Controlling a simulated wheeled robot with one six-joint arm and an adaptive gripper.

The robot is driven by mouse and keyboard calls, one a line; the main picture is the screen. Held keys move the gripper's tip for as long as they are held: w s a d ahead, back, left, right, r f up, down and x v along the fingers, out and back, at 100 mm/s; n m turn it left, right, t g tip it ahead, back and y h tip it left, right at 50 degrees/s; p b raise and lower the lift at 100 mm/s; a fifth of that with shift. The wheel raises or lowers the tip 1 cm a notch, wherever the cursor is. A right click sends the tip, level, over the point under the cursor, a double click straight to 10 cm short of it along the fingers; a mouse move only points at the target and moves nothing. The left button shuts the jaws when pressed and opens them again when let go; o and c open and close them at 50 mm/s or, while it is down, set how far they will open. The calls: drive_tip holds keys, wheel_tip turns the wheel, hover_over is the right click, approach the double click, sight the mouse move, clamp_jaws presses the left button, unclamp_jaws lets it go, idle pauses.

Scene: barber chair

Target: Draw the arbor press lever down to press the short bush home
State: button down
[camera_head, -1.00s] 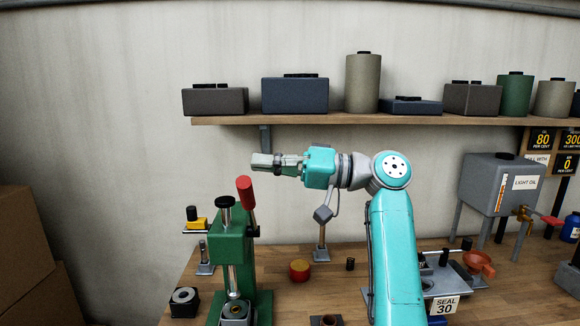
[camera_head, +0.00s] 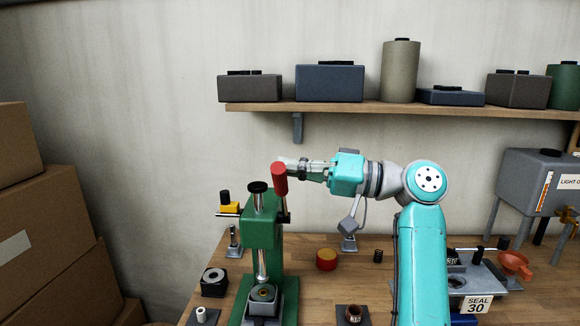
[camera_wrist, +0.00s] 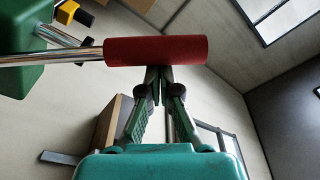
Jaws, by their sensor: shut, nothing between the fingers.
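The green arbor press (camera_head: 262,227) stands on the bench at the left, with its steel ram pointing down over its base. Its lever has a red grip (camera_head: 279,179), raised and near upright beside the press head. My gripper (camera_head: 287,163) is shut and empty, with its tips at the upper part of the red grip. In the wrist view the shut fingertips (camera_wrist: 159,72) meet the underside of the red grip (camera_wrist: 155,50), touching or almost touching it; the grip is not between the fingers. A bush-like part (camera_head: 263,293) sits under the ram.
A wooden shelf (camera_head: 430,110) with boxes and canisters runs above the bench. Cardboard boxes (camera_head: 50,225) are stacked at the left.

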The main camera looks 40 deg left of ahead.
drive_tip(key=s+d+f+n+g, duration=0.1)
drive_tip(key=s+d+f+n, duration=0.1)
drive_tip(key=f+n, duration=0.4)
drive_tip(key=s+d+f+n+g, duration=0.1)
drive_tip(key=s+f+n, duration=0.4)
drive_tip(key=f, duration=1.1)
drive_tip(key=shift+d+f+n+g+h, duration=0.3)
drive_tip(key=shift+d+n, duration=0.35)
drive_tip(key=shift+n, duration=0.55)
drive_tip(key=shift+f, duration=0.1)
wheel_tip(320, 180, up, 4)
drive_tip(key=s, duration=0.1)
drive_tip(key=r+v, duration=0.1)
drive_tip(key=v, duration=0.8)
drive_tip(key=shift+d+f, duration=0.2)
drive_tip(key=shift+d, duration=0.25)
